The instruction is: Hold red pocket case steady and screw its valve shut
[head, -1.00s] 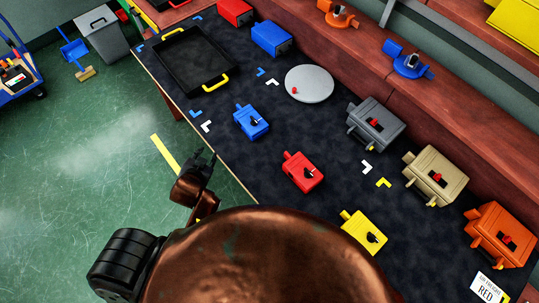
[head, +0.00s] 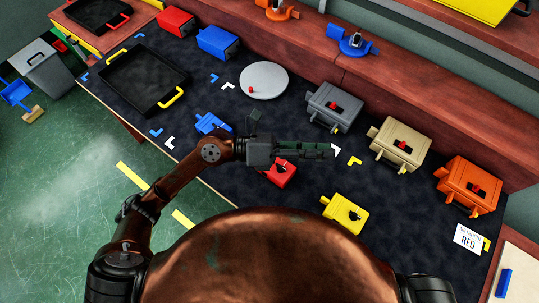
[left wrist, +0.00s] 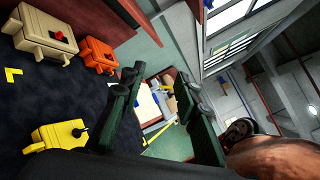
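The red pocket case (head: 281,175) lies on the dark mat, a small red block with a dark fitting on its top face. My left gripper (head: 328,150) hangs over its far side and hides part of it, pointing right across the mat. I cannot tell its height above the case. In the left wrist view the left gripper's two dark green fingers (left wrist: 166,82) stand wide apart with nothing between them. The red case does not show in that view. My right gripper is in neither view.
Blue (head: 212,123) and yellow (head: 344,213) small cases flank the red one. Larger grey (head: 333,108), beige (head: 400,142) and orange (head: 470,185) boxes stand along the back. A round grey plate (head: 263,82), a black tray (head: 143,76) and a "RED" card (head: 468,240) also lie there.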

